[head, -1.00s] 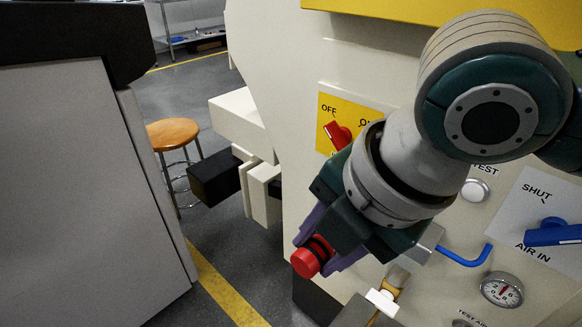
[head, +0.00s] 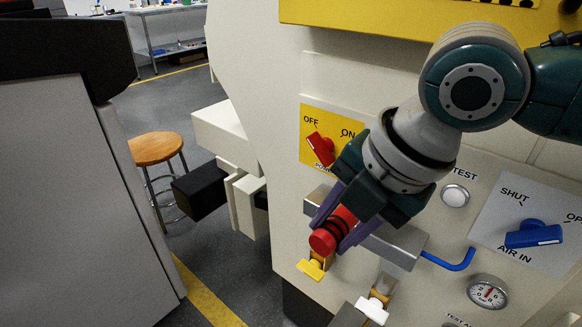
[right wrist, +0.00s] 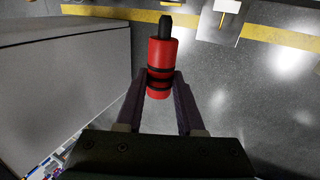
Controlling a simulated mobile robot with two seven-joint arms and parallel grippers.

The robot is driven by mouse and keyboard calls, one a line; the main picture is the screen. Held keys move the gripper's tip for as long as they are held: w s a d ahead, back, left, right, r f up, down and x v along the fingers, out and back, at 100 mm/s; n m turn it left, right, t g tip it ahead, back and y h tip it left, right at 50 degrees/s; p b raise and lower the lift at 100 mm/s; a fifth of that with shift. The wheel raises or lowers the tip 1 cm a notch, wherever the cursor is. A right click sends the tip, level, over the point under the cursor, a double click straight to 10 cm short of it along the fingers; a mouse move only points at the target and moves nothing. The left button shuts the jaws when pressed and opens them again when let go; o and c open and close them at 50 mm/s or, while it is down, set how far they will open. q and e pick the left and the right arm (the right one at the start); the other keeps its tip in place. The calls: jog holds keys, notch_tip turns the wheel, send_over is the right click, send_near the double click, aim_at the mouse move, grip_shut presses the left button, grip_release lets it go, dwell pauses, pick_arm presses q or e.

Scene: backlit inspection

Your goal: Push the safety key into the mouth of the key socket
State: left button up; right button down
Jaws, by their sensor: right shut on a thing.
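The safety key (head: 324,241) is a red cylinder with black bands. My right gripper (head: 340,226) is shut on it, in front of the machine's panel. In the right wrist view the key (right wrist: 159,65) stands between the fingertips of my right gripper (right wrist: 160,82), its narrow black tip pointing away from the gripper. The tip is hard to make out in the head view. I cannot pick out the key socket in either view; the arm and gripper cover part of the panel. My left gripper is not in view.
A metal block (head: 398,247) with a blue pipe is behind the gripper, with a yellow-handled valve (head: 312,268) and a white-handled valve (head: 372,310) below. The red power switch (head: 320,148) is above. A grey cabinet (head: 80,200) and a stool (head: 155,148) are at left.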

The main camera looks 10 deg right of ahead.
jog(key=shift+w+d, duration=0.1)
jog(key=shift+w, duration=0.05)
jog(key=shift+w+d, duration=0.9)
jog(key=shift+d, duration=0.3)
jog(key=shift+d, duration=0.2)
dwell(0.4)
jog(key=c, duration=1)
grip_release()
jog(key=shift+w, duration=0.1)
jog(key=o, duration=0.3)
jog(key=shift+w+d, duration=0.1)
jog(key=shift+o, duration=1.3)
jog(key=shift+r, duration=0.1)
